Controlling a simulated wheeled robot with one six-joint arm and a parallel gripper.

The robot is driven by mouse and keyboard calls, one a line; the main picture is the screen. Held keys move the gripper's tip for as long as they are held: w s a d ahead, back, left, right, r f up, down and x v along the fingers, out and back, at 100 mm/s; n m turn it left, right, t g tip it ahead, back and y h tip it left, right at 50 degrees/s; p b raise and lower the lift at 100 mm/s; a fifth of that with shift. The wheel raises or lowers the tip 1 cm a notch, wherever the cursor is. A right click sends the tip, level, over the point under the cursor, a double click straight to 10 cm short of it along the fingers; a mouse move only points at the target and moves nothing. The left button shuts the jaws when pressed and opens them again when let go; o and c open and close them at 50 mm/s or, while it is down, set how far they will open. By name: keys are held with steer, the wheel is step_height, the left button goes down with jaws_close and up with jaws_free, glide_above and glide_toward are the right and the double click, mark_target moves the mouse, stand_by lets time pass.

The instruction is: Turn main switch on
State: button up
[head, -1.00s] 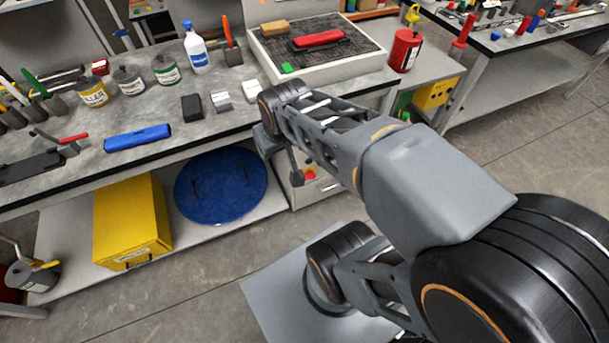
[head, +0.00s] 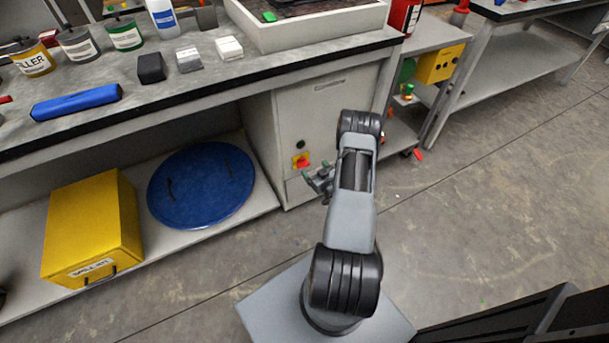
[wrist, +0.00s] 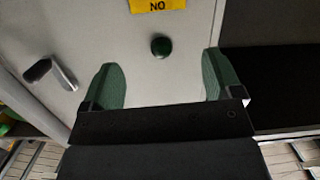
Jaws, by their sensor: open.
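The main switch is a red knob on a yellow plate (head: 301,161) on the grey cabinet front under the bench in the head view. A small dark green button (head: 300,144) sits just above it. In the wrist view, which looks upside down, the edge of the yellow plate (wrist: 157,6) shows lettering, and the red knob is out of frame. The green button (wrist: 161,46) lies between the fingers in that picture. My gripper (head: 318,180) is open and empty, in front of the cabinet, just right of and below the switch. Its green fingertips (wrist: 162,72) point toward the panel.
The cabinet has a handle (head: 330,85), also at left in the wrist view (wrist: 50,72). The bench top (head: 240,85) overhangs above. A blue round lid (head: 202,186) and a yellow box (head: 92,230) are on the lower shelf.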

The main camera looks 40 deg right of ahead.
steer(key=m+t+h+b, duration=0.1)
steer(key=t+b, duration=0.1)
glide_toward(304, 166)
steer(key=w+b, duration=0.1)
steer(key=w, duration=0.2)
steer(key=w+d, duration=0.1)
steer(key=w, duration=0.2)
steer(key=w+b, duration=0.1)
steer(key=w, duration=0.3)
steer(key=shift+d+b, duration=0.3)
steer(key=shift+c, duration=0.2)
steer(key=c, duration=0.9)
